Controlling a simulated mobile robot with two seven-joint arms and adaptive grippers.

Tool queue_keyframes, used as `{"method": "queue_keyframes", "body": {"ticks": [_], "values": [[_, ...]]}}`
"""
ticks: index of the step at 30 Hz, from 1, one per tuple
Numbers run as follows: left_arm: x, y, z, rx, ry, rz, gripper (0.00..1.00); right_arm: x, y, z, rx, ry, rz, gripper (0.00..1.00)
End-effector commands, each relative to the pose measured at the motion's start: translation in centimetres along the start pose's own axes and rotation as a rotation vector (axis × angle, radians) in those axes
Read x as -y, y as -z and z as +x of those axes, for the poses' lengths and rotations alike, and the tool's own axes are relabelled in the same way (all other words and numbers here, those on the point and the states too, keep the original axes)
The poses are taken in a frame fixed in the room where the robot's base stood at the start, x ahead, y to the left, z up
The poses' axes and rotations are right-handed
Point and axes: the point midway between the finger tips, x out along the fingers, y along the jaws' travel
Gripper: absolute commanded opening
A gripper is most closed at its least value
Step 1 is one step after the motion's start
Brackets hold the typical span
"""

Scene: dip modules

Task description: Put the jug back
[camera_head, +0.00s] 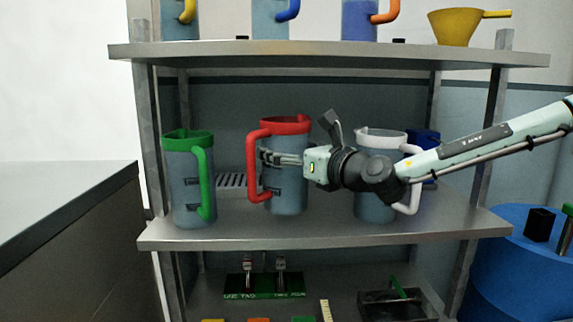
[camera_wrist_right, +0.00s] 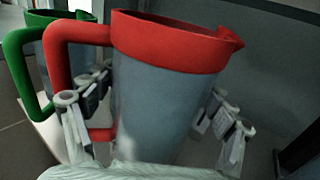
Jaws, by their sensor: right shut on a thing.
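The red-rimmed grey jug (camera_head: 284,185) stands upright at the middle of the middle shelf (camera_head: 330,236), its red handle to the left. Its base looks on or very near the shelf; I cannot tell if it bears on it. My right gripper (camera_head: 281,159) comes in from the right at the jug's upper body. In the right wrist view its two fingers lie on either side of the jug body (camera_wrist_right: 165,110), the left one passing inside the handle, and it is shut on the jug. The jug's far side is hidden. My left gripper is not in view.
A green-rimmed jug (camera_head: 180,185) stands left; a white-rimmed jug (camera_head: 372,205) stands right, partly behind my right arm. Blue-, orange- and yellow-handled jugs and a yellow funnel (camera_head: 455,27) are on the top shelf. A blue drum (camera_head: 515,270) stands at lower right.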

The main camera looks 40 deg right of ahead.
Motion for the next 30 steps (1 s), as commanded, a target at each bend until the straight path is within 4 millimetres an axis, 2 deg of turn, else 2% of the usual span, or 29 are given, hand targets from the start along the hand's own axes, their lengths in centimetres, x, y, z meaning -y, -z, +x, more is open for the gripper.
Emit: {"method": "queue_keyframes", "body": {"ticks": [3,5,16,17,18,20,30], "values": [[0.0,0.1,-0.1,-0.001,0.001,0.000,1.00,0.0,2.1,0.0,-0.004,0.000,0.002,0.47],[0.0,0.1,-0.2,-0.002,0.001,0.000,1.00,0.0,2.6,0.0,-0.002,0.001,0.002,0.47],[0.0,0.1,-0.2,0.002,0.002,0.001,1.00,0.0,2.8,0.0,0.001,0.001,0.001,0.47],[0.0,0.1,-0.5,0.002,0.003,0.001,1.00,0.0,2.8,0.0,-0.001,0.000,0.001,0.87],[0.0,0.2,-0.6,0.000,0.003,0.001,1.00,0.0,2.8,0.0,-0.001,0.000,0.001,0.92],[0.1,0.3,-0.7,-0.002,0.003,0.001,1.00,0.0,2.8,0.0,-0.001,0.000,0.001,0.99],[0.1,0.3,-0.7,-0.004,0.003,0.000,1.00,0.0,2.7,0.0,-0.001,0.000,0.001,1.00]]}}
